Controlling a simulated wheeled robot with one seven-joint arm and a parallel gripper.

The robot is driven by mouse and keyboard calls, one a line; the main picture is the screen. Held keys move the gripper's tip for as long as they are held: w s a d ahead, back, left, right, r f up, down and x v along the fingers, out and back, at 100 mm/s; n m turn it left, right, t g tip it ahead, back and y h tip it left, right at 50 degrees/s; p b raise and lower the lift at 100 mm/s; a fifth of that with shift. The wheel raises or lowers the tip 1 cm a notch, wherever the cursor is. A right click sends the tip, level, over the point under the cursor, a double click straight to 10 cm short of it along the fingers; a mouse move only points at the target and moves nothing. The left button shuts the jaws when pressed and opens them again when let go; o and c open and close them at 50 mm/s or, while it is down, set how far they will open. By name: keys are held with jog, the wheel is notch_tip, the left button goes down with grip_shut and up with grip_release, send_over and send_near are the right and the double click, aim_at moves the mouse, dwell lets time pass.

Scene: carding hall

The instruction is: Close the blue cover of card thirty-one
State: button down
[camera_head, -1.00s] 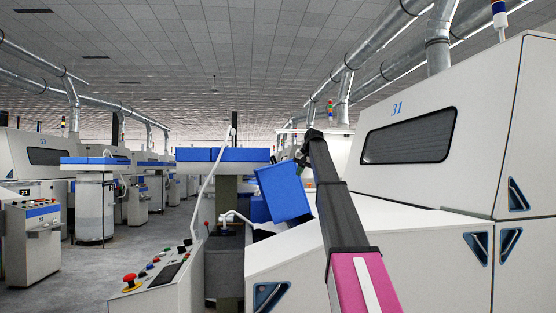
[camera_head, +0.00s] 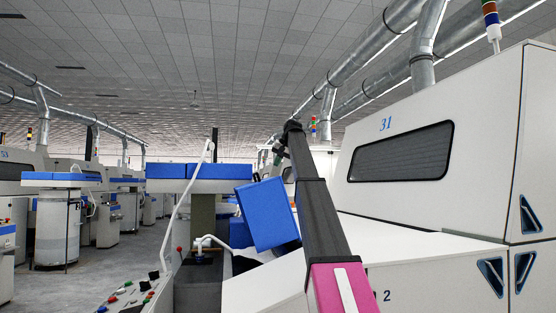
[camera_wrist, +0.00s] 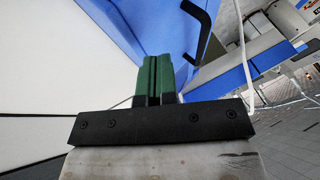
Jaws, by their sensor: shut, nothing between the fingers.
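Card thirty-one (camera_head: 490,130) is the large white machine on the right, with a blue "31" above its dark window. Its blue cover (camera_head: 267,213) stands raised and tilted at the machine's left end, left of my arm. In the wrist view the blue cover (camera_wrist: 105,22) fills the top middle, with a black bent bar (camera_wrist: 203,28) at its right edge. My gripper (camera_wrist: 155,62) shows there as two green fingers pressed together, empty, pointing towards the cover. Whether they touch it I cannot tell.
The white sloped housing (camera_head: 400,245) lies below and right of the cover. A control panel with coloured buttons (camera_head: 128,292) and a pale pole (camera_head: 190,195) stand to the left. A blue-topped unit (camera_head: 200,172) is behind. Open floor (camera_head: 85,285) lies farther left.

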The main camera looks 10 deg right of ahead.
jog(key=x, duration=0.5)
jog(key=shift+f, duration=0.1)
jog(key=a, duration=0.2)
jog(key=a+f, duration=0.1)
jog(key=shift+w, duration=0.35)
jog(key=shift+w+a+f, duration=0.1)
jog(key=shift+a+f, duration=0.05)
jog(key=shift+a, duration=0.3)
